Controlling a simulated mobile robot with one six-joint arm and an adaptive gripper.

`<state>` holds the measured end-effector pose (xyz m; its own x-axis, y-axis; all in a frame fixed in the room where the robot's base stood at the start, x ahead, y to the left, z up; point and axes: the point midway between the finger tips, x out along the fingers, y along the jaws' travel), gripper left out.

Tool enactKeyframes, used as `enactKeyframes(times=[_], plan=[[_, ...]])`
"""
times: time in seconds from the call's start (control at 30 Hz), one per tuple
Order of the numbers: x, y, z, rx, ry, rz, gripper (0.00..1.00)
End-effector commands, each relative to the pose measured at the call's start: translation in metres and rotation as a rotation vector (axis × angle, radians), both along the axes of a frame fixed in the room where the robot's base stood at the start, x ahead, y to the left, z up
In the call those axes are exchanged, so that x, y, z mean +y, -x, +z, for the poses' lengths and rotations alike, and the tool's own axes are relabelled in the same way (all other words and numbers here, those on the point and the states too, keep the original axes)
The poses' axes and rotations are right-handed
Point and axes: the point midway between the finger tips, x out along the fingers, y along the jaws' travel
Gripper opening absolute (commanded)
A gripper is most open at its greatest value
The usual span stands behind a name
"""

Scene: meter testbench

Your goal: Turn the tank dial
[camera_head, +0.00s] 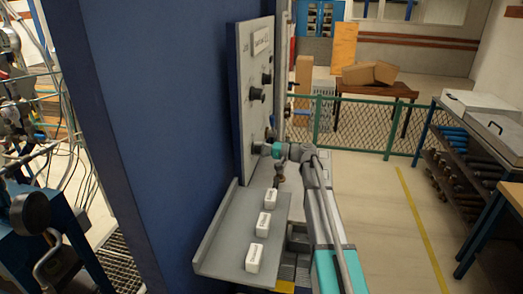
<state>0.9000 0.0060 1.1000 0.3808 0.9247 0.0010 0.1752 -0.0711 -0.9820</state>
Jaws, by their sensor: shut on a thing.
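A grey upright panel (250,50) stands against a blue cabinet and carries several dark knobs, such as a knob (257,94) at mid-height. Which of these is the tank dial cannot be read at this size. My arm reaches in from the lower right, and its teal-capped wrist is close to the panel's lower part, covering some of it.
A grey shelf (223,257) juts out below the panel. A near white block (254,258), a middle block (263,225) and a far block (270,198) stand in a row on it. A green mesh fence (350,134) and a rack (462,150) are beyond.

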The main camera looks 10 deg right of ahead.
Motion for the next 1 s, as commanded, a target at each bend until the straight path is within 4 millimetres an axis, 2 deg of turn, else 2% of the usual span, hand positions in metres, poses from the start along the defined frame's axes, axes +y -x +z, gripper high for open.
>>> enactKeyframes(times=[0.47,0.5,0.63,0.67,1.0], plan=[[0.0025,0.0008,0.0001,-0.02,0.008,0.005,0.11],[0.0024,0.0008,0.0001,-0.02,0.008,0.005,0.64],[0.0013,0.0005,0.0001,-0.02,0.008,0.003,0.89],[0.0009,0.0004,0.0002,-0.02,0.007,0.002,0.93],[-0.0008,0.0,0.0002,-0.02,0.007,-0.001,0.93]])
